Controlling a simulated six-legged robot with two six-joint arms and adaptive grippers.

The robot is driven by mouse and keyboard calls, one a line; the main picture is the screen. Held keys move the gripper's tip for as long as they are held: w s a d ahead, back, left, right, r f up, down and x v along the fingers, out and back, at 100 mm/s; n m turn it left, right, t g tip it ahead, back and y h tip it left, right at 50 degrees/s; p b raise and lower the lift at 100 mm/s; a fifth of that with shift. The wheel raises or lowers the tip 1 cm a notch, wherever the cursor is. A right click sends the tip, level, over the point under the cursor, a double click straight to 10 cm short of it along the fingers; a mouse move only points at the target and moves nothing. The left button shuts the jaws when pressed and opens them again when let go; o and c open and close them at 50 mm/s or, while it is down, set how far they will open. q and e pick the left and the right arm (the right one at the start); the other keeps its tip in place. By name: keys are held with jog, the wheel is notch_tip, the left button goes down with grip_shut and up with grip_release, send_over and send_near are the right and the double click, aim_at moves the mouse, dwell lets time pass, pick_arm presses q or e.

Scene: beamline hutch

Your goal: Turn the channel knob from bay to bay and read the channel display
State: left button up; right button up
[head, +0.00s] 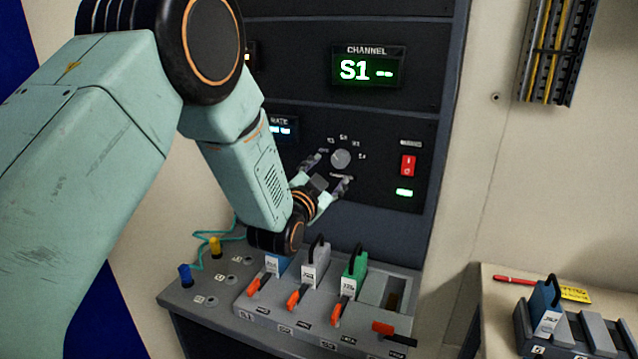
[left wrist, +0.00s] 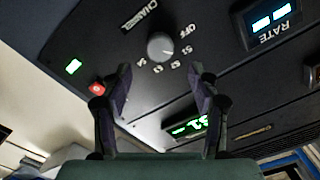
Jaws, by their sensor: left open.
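The channel knob (head: 341,159), a round grey dial, sits on the dark panel. It also shows in the left wrist view (left wrist: 160,46), with OFF and S1 to S4 marks around it; its pointer seems to face S1. The channel display (head: 368,69) reads "S1 --" in bright characters on green. It is partly visible in the left wrist view (left wrist: 186,127). My left gripper (head: 329,172) is open just in front of the knob, fingers spread and nothing between them. In the left wrist view its fingertips (left wrist: 160,72) appear apart from the knob. My right gripper is not in view.
Below the panel, a grey bay rack (head: 320,328) holds blue, grey and green handled modules; its rightmost bay looks empty. A red switch (head: 408,165) is right of the knob. A teal cable with plugs lies left. A side table at right bears a tray with a blue module.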

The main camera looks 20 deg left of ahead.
pick_arm(q)
jog(key=shift+s+a, duration=0.1)
jog(key=shift+s, duration=2.15)
jog(key=shift+f, duration=0.1)
